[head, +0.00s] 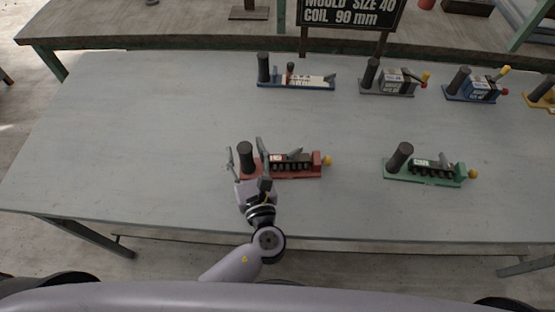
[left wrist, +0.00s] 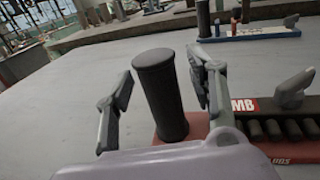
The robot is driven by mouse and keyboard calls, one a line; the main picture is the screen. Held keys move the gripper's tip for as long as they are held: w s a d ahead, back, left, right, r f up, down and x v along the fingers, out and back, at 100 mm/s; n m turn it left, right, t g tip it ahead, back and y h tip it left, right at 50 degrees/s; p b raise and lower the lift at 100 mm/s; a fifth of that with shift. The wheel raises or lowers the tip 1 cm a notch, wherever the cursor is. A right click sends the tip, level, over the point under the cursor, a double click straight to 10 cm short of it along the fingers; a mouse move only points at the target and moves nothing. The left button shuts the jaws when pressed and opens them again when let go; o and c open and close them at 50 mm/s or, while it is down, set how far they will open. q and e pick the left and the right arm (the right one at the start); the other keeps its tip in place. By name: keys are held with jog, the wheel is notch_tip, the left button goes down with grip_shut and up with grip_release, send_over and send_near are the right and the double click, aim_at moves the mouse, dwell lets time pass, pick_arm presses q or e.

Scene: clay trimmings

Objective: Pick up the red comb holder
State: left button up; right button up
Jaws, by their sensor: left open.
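The red comb holder (head: 310,172) lies on the grey table in front of me. It has an upright black cylinder handle (head: 245,157) at its left end, a row of dark slots and a yellow knob at its right end. My left gripper (head: 247,160) is open, with its fingers on either side of the handle. In the left wrist view the handle (left wrist: 160,95) stands between the two open fingers, with visible gaps; the red base (left wrist: 285,150) shows at the right. My right gripper is not in view.
A green comb holder (head: 425,178) lies to the right on the same table (head: 130,130). A blue-and-white holder (head: 297,82), a grey one (head: 392,88), a dark blue one (head: 475,92) and a yellow one (head: 543,95) stand along the back. The table's left side is clear.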

pick_arm(q)
grip_shut()
dwell(0.7)
jog(key=shift+r, duration=0.1)
